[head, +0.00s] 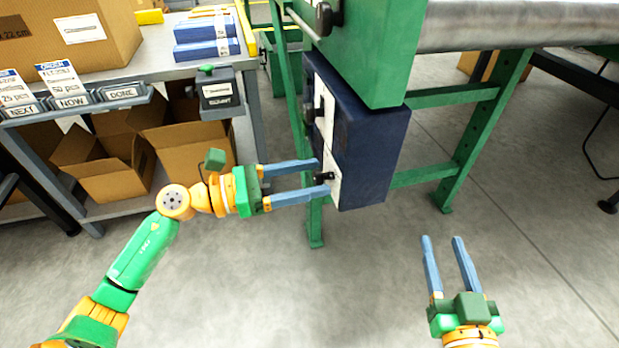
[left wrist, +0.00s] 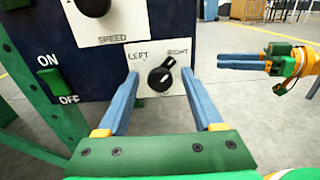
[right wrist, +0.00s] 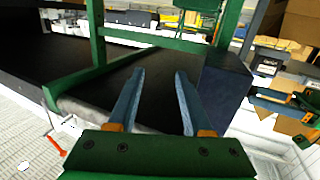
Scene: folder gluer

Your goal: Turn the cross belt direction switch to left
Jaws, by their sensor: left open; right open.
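The cross belt direction switch (left wrist: 161,76) is a black rotary knob on a white plate marked LEFT and RIGHT in the left wrist view. Its white pointer line is tilted, with the knob's narrow end toward the upper right, on the RIGHT side. In the head view the knob (head: 324,178) shows low on the dark blue control box (head: 374,150). My left gripper (head: 324,176) is open, its fingers on either side of the knob; I cannot tell whether they touch it. My right gripper (head: 441,238) is open and empty, above the floor to the right of the box.
Green machine legs (head: 467,140) stand behind the box. A bench with cardboard boxes (head: 185,142) is at left. Floor in front is clear.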

